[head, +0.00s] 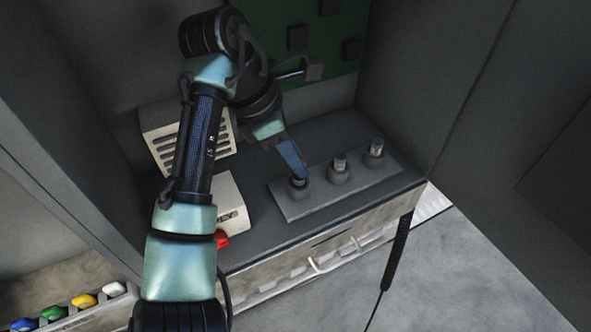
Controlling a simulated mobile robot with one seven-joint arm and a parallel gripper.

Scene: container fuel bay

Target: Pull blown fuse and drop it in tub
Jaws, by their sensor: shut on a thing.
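A grey fuse strip (287,211) lies on the floor of the dark cabinet, with three round sockets in a row. My gripper (298,172) points down at the left socket and is shut on a fuse (298,182) there. That fuse looks upright, in or just over its socket; I cannot tell whether it is seated. A middle fuse (339,161) and a right fuse (376,147) stand upright in the other sockets, both with pale bodies and dark parts. I cannot make out a tub in this view.
Two pale boxes, a slotted one (160,125) and a smaller one (233,207), stand left of the strip, partly behind my arm. A red part (222,239) shows beside the smaller box. Coloured knobs (83,300) line the lower left. A black rod (398,252) hangs at the front edge.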

